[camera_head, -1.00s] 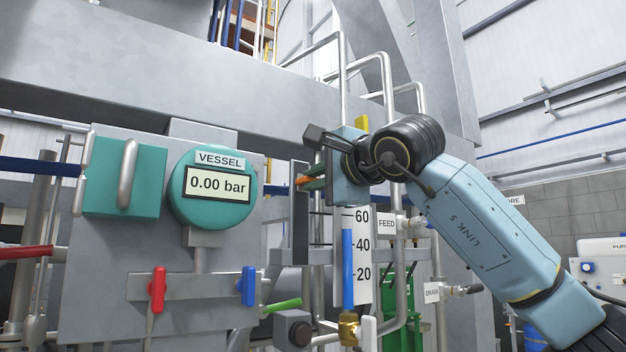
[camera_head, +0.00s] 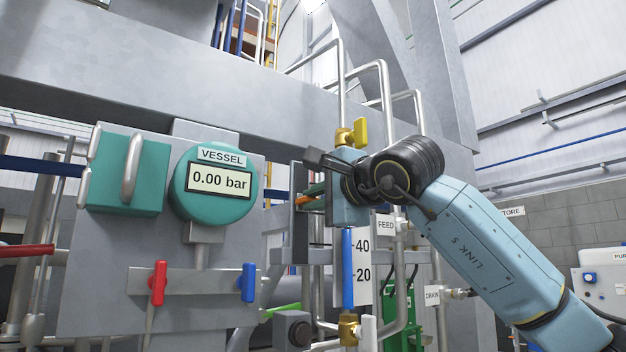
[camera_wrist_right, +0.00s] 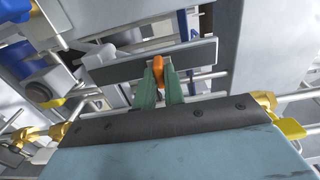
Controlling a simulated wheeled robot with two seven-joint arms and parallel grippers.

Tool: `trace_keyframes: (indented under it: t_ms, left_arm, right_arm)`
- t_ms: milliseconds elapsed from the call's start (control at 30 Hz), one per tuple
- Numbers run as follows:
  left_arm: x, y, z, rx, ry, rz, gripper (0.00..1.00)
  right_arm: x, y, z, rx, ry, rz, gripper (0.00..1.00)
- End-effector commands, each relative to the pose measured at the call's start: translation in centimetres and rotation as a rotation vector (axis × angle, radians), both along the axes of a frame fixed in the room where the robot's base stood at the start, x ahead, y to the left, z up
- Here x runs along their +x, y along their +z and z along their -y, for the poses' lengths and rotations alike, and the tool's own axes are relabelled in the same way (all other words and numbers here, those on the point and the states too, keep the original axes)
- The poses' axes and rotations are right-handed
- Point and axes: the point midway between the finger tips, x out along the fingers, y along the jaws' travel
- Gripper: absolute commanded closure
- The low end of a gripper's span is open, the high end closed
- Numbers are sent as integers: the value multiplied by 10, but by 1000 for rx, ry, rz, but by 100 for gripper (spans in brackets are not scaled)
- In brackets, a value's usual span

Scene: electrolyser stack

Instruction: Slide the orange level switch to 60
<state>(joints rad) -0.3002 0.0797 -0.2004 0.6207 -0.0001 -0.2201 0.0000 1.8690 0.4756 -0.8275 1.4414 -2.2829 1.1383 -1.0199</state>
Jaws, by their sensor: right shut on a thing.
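The orange level switch (camera_head: 303,200) sits on an upright dark grey rail (camera_head: 302,234), left of the level gauge. My right gripper (camera_head: 311,197) reaches it from the right, its green fingers shut on the switch. In the right wrist view, the orange switch (camera_wrist_right: 158,63) shows between the tips of the two green fingers (camera_wrist_right: 160,76), against the grey rail (camera_wrist_right: 112,72). The gauge scale (camera_head: 364,268) shows 40 and 20 beside a blue column (camera_head: 348,262). The upper part of the scale is hidden behind my gripper. My left gripper is not in view.
A teal vessel display (camera_head: 212,222) reads 0.00 bar at the left, above a red handle (camera_head: 157,284) and a blue handle (camera_head: 247,283). A yellow valve handle (camera_head: 360,131) stands just above my gripper. Steel pipes run close behind and below it.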

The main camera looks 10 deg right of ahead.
Motion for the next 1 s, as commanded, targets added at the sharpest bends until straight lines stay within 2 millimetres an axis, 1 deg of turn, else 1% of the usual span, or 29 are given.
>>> trace_keyframes:
  t_ms: [267, 667, 700, 900, 933, 1000]
  left_arm:
    - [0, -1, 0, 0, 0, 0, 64]
    - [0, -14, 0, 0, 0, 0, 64]
    - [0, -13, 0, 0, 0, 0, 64]
    - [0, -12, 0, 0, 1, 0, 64]
    - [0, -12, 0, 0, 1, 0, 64]
    - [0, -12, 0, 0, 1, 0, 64]
  right_arm:
    - [0, -2, 0, 0, 0, -1, 100]
    - [0, -17, 0, 0, 0, -1, 100]
    - [0, -16, 0, 0, 0, -1, 85]
    - [0, -15, 0, 0, 0, 0, 59]
    - [0, -15, 0, 0, 0, 0, 56]
    - [0, -15, 0, 0, 0, 0, 56]
